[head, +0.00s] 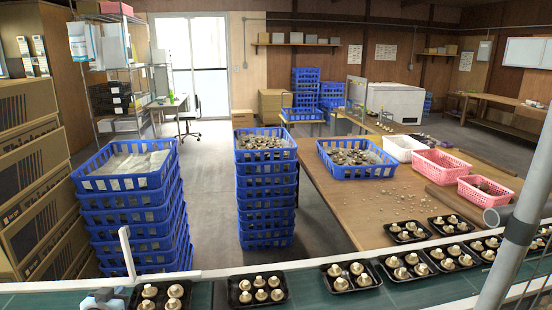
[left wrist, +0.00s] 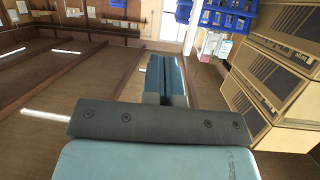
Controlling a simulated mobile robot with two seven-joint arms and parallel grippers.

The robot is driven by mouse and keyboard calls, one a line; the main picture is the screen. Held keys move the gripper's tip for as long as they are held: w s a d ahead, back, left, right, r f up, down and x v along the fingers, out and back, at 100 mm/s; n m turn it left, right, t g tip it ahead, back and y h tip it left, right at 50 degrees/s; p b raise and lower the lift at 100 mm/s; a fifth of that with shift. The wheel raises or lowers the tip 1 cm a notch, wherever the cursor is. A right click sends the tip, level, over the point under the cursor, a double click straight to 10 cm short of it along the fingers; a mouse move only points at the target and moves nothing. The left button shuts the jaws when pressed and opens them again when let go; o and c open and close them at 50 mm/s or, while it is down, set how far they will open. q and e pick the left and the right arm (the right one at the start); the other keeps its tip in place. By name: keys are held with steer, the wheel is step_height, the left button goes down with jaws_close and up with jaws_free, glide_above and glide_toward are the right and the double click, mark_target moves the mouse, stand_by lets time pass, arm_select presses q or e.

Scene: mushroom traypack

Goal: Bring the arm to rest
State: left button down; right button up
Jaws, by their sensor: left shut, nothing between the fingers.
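My left gripper (head: 104,298) shows only in part at the bottom left of the head view, at the near edge of the green conveyor (head: 215,295). In the left wrist view its two blue-grey fingers (left wrist: 166,78) lie side by side, shut with nothing between them. It is apart from the black trays; the closest tray (head: 160,296) holds several mushrooms and stands just right of it. My right gripper is not in view.
Stacks of blue crates (head: 125,185) (head: 266,190) stand beyond the conveyor. A wooden table (head: 340,205) holds a blue crate (head: 355,172), pink baskets (head: 440,166) and loose mushrooms. Cardboard boxes (head: 35,175) line the left. A grey post (head: 520,225) rises at right.

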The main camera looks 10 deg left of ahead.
arm_select(q)
steer(key=s+d+f+m+g+h, duration=0.1)
steer(key=s+d+f+g, duration=0.15)
steer(key=s+d, duration=0.45)
steer(key=s+d+f+m+g+h, duration=0.1)
steer(key=s+d+f+g, duration=0.15)
steer(key=s+d, duration=0.4)
steer(key=s+d+r+g, duration=0.1)
steer(key=s+d+g, duration=0.15)
steer(key=s, duration=0.35)
steer(key=s+d+r+m+g+h, duration=0.1)
steer(key=s+d, duration=0.2)
steer(key=s, duration=0.3)
steer(key=s+d+r+g, duration=0.1)
steer(key=s+d+g, duration=0.15)
steer(key=s, duration=0.45)
steer(key=w+d+f+m+t+h+p, duration=0.1)
steer(key=w+d+f+t+h+p, duration=0.2)
steer(key=w+d+f+t+p, duration=0.3)
steer(key=shift+w+d+t+p, duration=0.3)
steer(key=shift+d+t+p, duration=0.35)
steer(key=shift+t+p, duration=0.45)
steer(key=shift+s, duration=0.1)
